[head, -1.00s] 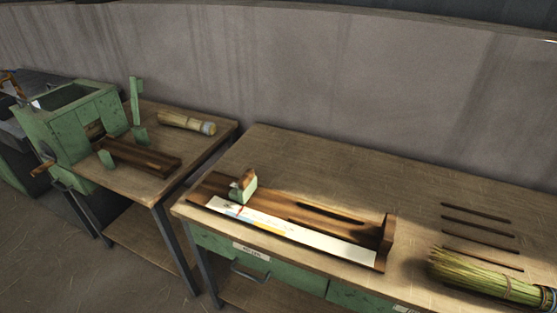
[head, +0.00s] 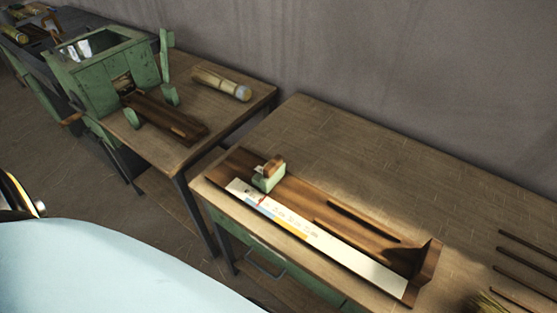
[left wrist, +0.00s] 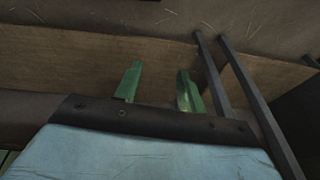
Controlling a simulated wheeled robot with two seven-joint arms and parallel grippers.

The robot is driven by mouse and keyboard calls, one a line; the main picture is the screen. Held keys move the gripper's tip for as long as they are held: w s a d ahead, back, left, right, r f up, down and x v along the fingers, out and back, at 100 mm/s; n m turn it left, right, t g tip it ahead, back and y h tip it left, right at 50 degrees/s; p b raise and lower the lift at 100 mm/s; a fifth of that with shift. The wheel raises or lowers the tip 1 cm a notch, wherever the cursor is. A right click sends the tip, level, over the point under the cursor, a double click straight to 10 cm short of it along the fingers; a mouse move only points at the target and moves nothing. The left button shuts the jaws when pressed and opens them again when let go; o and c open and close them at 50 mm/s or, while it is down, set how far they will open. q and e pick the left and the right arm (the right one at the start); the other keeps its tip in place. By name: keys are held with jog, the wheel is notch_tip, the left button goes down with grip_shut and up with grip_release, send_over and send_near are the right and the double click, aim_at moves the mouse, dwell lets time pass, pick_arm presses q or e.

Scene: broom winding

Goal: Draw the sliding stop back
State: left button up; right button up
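The sliding stop, a green block (head: 268,179) with a wooden knob (head: 274,163), sits at the left end of the wooden measuring board (head: 300,204). A white scale strip (head: 340,246) with coloured marks runs along the board's front edge, and a fixed wooden end piece (head: 427,262) stands at its right end. My left gripper (left wrist: 159,88) shows in the left wrist view with its two green fingers apart and nothing between them. It is away from the stop; in the head view only my pale blue arm shows. My right gripper is not in view.
The board lies on a wooden workbench (head: 400,160) with green drawers. A second table (head: 225,117) to the left holds a green machine (head: 105,75) and a tied bundle (head: 221,82). Thin dark rods (head: 525,262) and straw (head: 484,303) lie at the right.

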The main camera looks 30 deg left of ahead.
pick_arm(q)
jog(key=w+r+t, duration=0.2)
jog(key=w+r, duration=0.3)
jog(key=r, duration=0.5)
jog(key=w+a+r+n+t, duration=0.1)
jog(key=w+r, duration=0.3)
jog(key=r, duration=0.5)
jog(key=w+r+t, duration=0.2)
jog(key=w+r, duration=0.3)
jog(key=r, duration=0.5)
jog(key=t+h+b, duration=0.1)
jog(key=t, duration=0.4)
send_near(271, 164)
jog(key=x, duration=1.1)
grip_shut()
